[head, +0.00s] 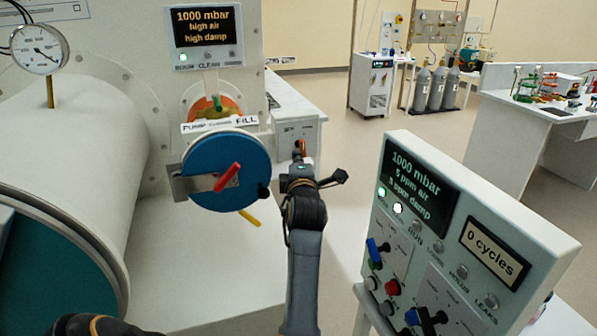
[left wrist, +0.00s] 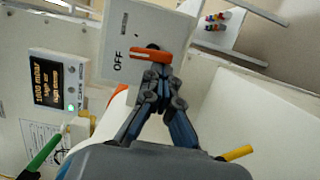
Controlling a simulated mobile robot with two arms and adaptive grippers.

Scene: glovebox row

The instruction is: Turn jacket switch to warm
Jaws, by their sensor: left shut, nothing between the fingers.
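The jacket switch is an orange-red handle (head: 301,147) on the front of a pale box (head: 283,134) behind the blue round door. In the left wrist view the orange handle (left wrist: 152,53) lies nearly level across the picture, beside the word OFF on the box face (left wrist: 130,30). My left gripper (head: 299,162) is shut and empty, with its tips right at the handle. In the left wrist view its fingertips (left wrist: 160,72) meet just below the handle; I cannot tell whether they touch it. Other position labels are too small or hidden. My right gripper is not in view.
The blue round door (head: 228,170) with a red lever (head: 228,177) stands close left of my left gripper. A control panel (head: 470,200) with switches and a "0 cycles" display stands at the right. A white bench top (head: 225,265) lies below.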

